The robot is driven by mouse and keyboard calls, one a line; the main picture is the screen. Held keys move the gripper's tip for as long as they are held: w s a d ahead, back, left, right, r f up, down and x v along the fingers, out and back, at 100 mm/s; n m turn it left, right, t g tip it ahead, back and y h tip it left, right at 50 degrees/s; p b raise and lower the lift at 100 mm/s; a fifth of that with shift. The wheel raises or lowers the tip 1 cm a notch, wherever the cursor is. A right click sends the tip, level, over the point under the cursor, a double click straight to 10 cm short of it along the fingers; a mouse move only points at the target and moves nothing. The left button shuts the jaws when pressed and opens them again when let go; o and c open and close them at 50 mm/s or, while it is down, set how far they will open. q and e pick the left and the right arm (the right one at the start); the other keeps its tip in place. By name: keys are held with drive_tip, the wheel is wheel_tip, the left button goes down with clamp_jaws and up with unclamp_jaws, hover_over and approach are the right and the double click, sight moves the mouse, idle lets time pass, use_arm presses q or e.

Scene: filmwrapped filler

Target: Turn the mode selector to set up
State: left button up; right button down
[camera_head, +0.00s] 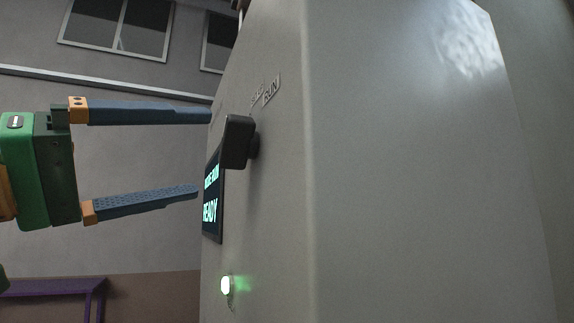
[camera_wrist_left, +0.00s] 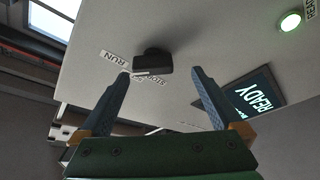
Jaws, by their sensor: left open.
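The mode selector is a black knob (camera_head: 238,141) on the face of a grey machine cabinet (camera_head: 400,180). It also shows in the left wrist view (camera_wrist_left: 153,62), beyond and roughly between the fingertips. A RUN label (camera_head: 271,91) is beside it, with another label partly visible that I cannot read surely. No set-up label is legible. My left gripper (camera_head: 204,153) is open, its two blue fingers pointing at the cabinet face near the knob. In the left wrist view the fingers (camera_wrist_left: 161,73) look apart and empty, and I cannot tell that either touches the knob. My right gripper is not in view.
A dark display (camera_head: 212,198) reading READY is on the cabinet near the lower finger. A lit green lamp (camera_head: 226,286) is below it. A purple frame (camera_head: 50,287) stands at lower left. The cabinet face around the lamp looks flat.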

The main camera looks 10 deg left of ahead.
sight(222, 142)
use_arm(q)
drive_tip(key=shift+w+d+r+p, duration=0.65)
drive_tip(key=shift+w+d+p, duration=0.05)
drive_tip(key=shift+w+d, duration=0.1)
drive_tip(key=p+x, duration=0.2)
drive_tip(key=x, duration=0.1)
drive_tip(key=shift+r, duration=0.2)
drive_tip(key=shift+c, duration=0.6)
drive_tip(key=shift+s+a+h, duration=0.15)
drive_tip(key=shift+s+h, duration=0.1)
drive_tip(key=shift+h, duration=0.05)
drive_tip(key=c, duration=1.1)
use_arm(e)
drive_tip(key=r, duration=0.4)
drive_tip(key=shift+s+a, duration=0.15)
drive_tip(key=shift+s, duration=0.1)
